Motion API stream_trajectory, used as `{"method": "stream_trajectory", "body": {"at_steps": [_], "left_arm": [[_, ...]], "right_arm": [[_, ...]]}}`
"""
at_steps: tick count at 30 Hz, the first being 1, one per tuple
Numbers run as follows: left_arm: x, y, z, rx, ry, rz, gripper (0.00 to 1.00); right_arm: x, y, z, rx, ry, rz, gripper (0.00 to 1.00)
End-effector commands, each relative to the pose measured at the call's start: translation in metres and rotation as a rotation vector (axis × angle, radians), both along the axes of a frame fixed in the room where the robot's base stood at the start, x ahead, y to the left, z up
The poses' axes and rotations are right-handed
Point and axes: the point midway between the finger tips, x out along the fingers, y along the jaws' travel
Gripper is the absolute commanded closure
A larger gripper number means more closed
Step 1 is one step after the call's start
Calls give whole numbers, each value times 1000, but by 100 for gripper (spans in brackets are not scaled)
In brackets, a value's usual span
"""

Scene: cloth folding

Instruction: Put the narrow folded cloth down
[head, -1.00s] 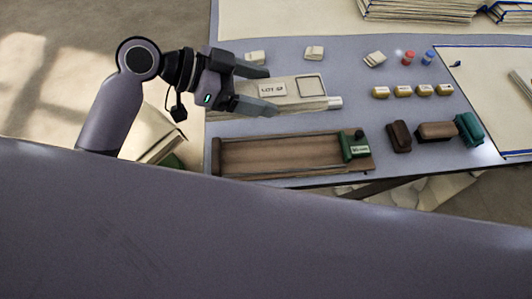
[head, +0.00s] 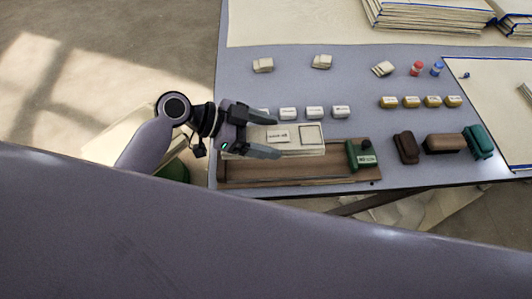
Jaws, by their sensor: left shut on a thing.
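The narrow folded cloth (head: 311,146) is a cream, flat bundle with a printed label and a stitched square on top. My left gripper (head: 272,136) is shut on its left part, with one finger along the far side and one along the near side. The cloth is level, over the back edge of a long brown wooden tray (head: 270,172) at the front of the table. I cannot tell whether it touches the tray. The gripper hides its left end. My right gripper is out of view.
A green labelled block (head: 362,155) sits at the tray's right end. Several white blocks (head: 315,112) stand just behind the cloth. Yellow blocks (head: 411,102), brown blocks (head: 444,143) and a teal block (head: 478,142) lie to the right.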

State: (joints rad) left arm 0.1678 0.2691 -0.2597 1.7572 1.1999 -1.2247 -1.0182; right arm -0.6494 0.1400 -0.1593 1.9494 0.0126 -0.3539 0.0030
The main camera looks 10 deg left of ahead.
Motion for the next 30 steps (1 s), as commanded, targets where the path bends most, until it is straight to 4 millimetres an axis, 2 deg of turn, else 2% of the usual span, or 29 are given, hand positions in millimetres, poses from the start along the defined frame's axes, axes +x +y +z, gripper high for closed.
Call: {"method": "stream_trajectory", "body": {"at_steps": [1,3,9,16,29,30], "left_arm": [[0,0,-12,-3,4,2,60],[0,0,-25,-3,2,3,60],[1,0,-42,-3,0,1,60],[0,0,-73,-2,0,0,60],[1,0,-81,-1,-3,1,60],[1,0,-81,-1,-2,0,19]], "right_arm": [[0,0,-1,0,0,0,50],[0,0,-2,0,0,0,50],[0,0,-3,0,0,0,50],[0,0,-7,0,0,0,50],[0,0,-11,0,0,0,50],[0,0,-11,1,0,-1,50]]}}
